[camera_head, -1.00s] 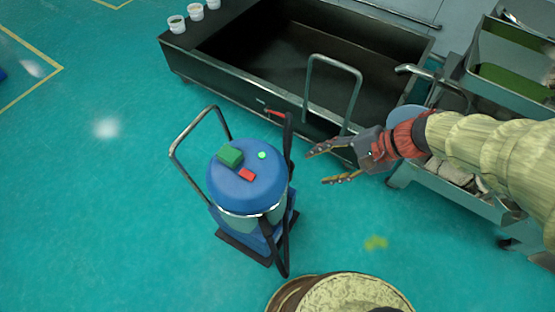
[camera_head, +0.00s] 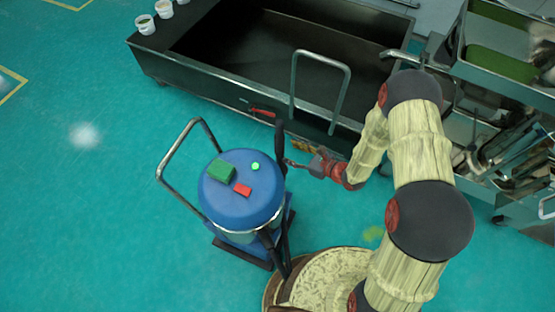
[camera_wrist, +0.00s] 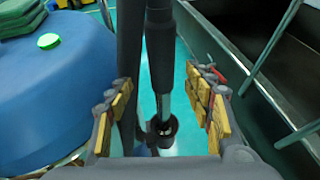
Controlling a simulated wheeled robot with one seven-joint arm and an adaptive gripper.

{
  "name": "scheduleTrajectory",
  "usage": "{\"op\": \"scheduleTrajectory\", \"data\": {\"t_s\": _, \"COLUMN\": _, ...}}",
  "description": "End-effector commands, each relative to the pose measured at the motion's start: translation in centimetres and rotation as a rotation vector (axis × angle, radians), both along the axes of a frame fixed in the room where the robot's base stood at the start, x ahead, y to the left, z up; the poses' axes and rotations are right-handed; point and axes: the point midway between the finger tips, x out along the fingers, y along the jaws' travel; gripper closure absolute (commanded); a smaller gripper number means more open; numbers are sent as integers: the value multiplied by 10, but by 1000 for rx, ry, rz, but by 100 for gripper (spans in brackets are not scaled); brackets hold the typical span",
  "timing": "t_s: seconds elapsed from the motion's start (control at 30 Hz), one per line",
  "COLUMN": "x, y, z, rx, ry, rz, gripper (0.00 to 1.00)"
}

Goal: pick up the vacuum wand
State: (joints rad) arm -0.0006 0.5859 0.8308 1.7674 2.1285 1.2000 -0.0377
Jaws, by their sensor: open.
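The vacuum wand, a black upright tube with a grip, stands at the right side of the blue vacuum (camera_head: 240,205) in the head view, its top part (camera_head: 280,140) showing. In the wrist view the dark wand (camera_wrist: 160,55) and a metal length below it stand between my finger pads, with a second dark tube or hose (camera_wrist: 130,45) just left of it. My gripper (camera_head: 291,156) is open beside the wand, coming from the right; in the wrist view its yellow-padded fingers (camera_wrist: 163,98) flank the wand with gaps showing. Part of the wand is hidden behind the vacuum and gripper.
A dark metal trough (camera_head: 265,45) with an upright handle (camera_head: 322,75) lies just behind my gripper. The vacuum has its own metal push handle (camera_head: 170,165). A rack with green trays (camera_head: 500,50) stands at the right. The floor at left is clear.

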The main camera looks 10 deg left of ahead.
Motion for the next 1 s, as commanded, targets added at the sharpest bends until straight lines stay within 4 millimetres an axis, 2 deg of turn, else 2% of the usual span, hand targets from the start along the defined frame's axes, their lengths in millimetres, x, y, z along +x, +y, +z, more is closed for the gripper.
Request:
{"op": "scheduleTrajectory", "data": {"t_s": 0.6, "x": 34, "y": 52, "z": -28, "rx": 0, "ry": -2, "rz": 5, "gripper": 48}}
{"op": "scheduleTrajectory", "data": {"t_s": 0.83, "x": 36, "y": 53, "z": -27, "rx": -1, "ry": -1, "rz": 4, "gripper": 48}}
{"op": "scheduleTrajectory", "data": {"t_s": 1.0, "x": 35, "y": 52, "z": -27, "rx": -1, "ry": -1, "rz": 4, "gripper": 58}}
